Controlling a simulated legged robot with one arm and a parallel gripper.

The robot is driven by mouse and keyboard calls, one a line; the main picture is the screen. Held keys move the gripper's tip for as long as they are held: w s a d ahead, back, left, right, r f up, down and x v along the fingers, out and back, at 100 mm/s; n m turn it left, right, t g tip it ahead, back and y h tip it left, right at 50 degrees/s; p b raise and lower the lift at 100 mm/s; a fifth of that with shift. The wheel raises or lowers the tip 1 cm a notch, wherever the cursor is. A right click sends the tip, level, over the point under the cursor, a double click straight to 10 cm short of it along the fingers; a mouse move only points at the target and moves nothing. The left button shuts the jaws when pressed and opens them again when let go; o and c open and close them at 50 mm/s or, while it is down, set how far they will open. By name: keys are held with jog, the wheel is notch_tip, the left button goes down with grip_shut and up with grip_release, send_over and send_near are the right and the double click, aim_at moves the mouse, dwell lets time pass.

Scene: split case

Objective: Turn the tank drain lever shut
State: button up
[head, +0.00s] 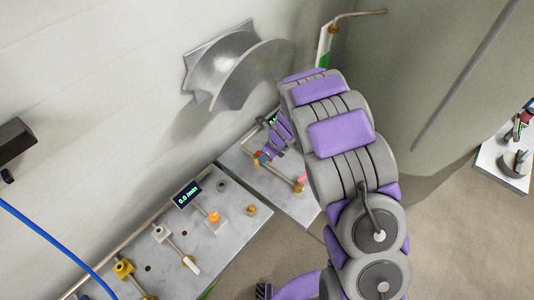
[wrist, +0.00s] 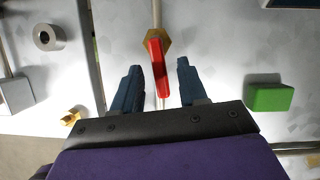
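A red lever (wrist: 158,66) on a brass hex valve fitting (wrist: 155,41) sits on a thin pipe in the wrist view. No label shows to confirm that it is the tank drain lever. My gripper (wrist: 159,72) is open, with one dark finger on each side of the lever and a gap on both sides. The lever's lower end lies between the fingers. In the head view my gripper (head: 267,154) is low over the rear panel, beside the wall, and it partly hides the valve there.
The grey panel (head: 229,160) carries pipes and fittings. A green block (wrist: 270,97) lies right of the fingers and a grey ring (wrist: 48,37) lies left. A nearer panel holds a display (head: 187,194) and an orange knob (head: 214,216). A large tank (head: 420,60) stands right.

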grip_shut()
jog(key=shift+d+r+n+p, duration=0.1)
jog(key=shift+n+p, duration=0.2)
jog(key=shift+p, duration=0.45)
jog(key=n+p, duration=0.1)
jog(key=p, duration=0.2)
jog(key=shift+w+d+r+n+g+p, duration=0.15)
jog(key=shift+w+n+g+p, duration=0.2)
jog(key=shift+n+g+p, duration=0.05)
jog(key=n+p, duration=0.1)
jog(key=p, duration=0.1)
jog(key=w+n+g+p, duration=0.1)
jog(key=n+p, duration=0.1)
jog(key=shift+w+d+n+y, duration=0.1)
jog(key=shift+w+n+y, duration=0.1)
jog(key=shift+n+y, duration=0.1)
jog(key=n+p, duration=0.1)
jog(key=w+n+g, duration=0.1)
jog(key=n, duration=0.1)
jog(key=shift+w+f+n+g+p, duration=0.15)
jog(key=shift+f+n+g+p, duration=0.15)
jog(key=shift+p, duration=0.1)
jog(key=shift+w+a+n+g+h, duration=0.2)
jog(key=shift+w+n+g, duration=0.15)
jog(key=shift+n, duration=0.65)
jog(key=shift+w+a+n+g+h, duration=0.2)
jog(key=shift+w+n+g, duration=0.15)
jog(key=shift+n, duration=0.65)
grip_release()
